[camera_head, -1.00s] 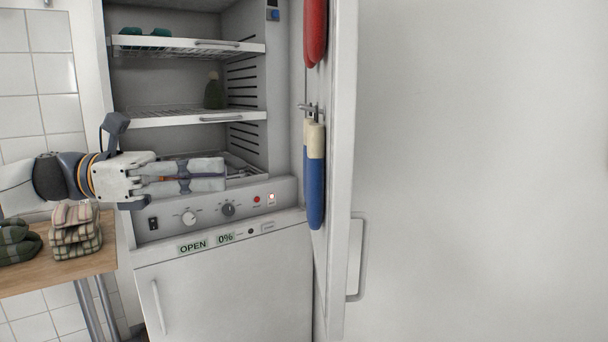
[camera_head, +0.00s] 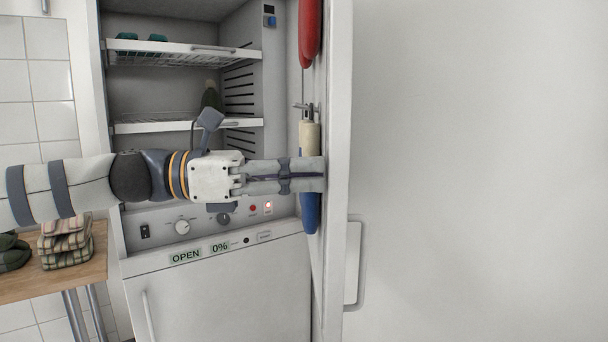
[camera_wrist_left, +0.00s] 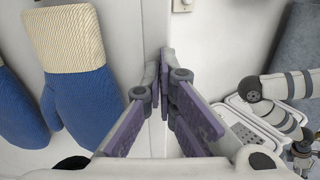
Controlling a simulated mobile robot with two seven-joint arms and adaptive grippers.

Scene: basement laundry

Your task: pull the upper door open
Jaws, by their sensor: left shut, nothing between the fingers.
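The upper door (camera_head: 338,120) of the white cabinet stands swung out to the right of the open interior, its inner side carrying hanging mittens. Its handle (camera_head: 355,262) shows low on the outer side. My left gripper (camera_head: 322,174) reaches across the cabinet front, its fingers shut and empty, with the tips at the door's inner side near the free edge. In the left wrist view the fingertips (camera_wrist_left: 164,62) lie near the door's edge strip; I cannot tell whether they touch it. My right gripper is not in the head view.
A blue and cream mitten (camera_head: 310,215) hangs right behind my left fingers, and a red one (camera_head: 310,35) hangs above. The control panel (camera_head: 205,220) with an OPEN label and closed lower door (camera_head: 230,300) are below. A wooden table (camera_head: 65,278) holds folded plaid items.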

